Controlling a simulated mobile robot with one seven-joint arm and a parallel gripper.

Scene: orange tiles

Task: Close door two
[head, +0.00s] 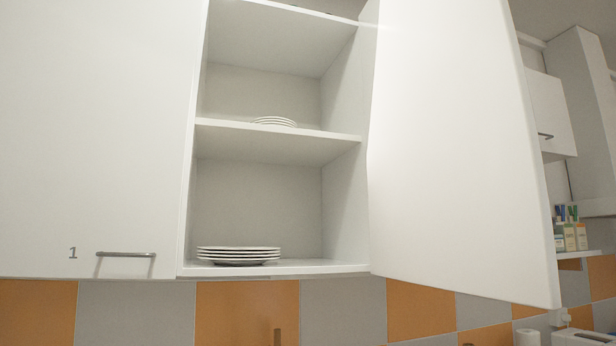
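A white cupboard door (455,150) stands wide open on the right, swung out toward me, hinged at the right side of the open wall cupboard (257,175). I see its plain inner face; no number or handle shows on it. Inside the cupboard, a stack of plates (238,256) sits on the bottom board and a smaller stack (274,122) on the middle shelf. To the left, a shut white door (100,130) bears the number 1 and a metal bar handle (126,255). My gripper is not in view.
Orange and grey tiles (247,312) run below the cupboards. At the far right, a shelf holds small bottles (570,236) near another cupboard (549,113) with a handle. The space before the open cupboard looks clear.

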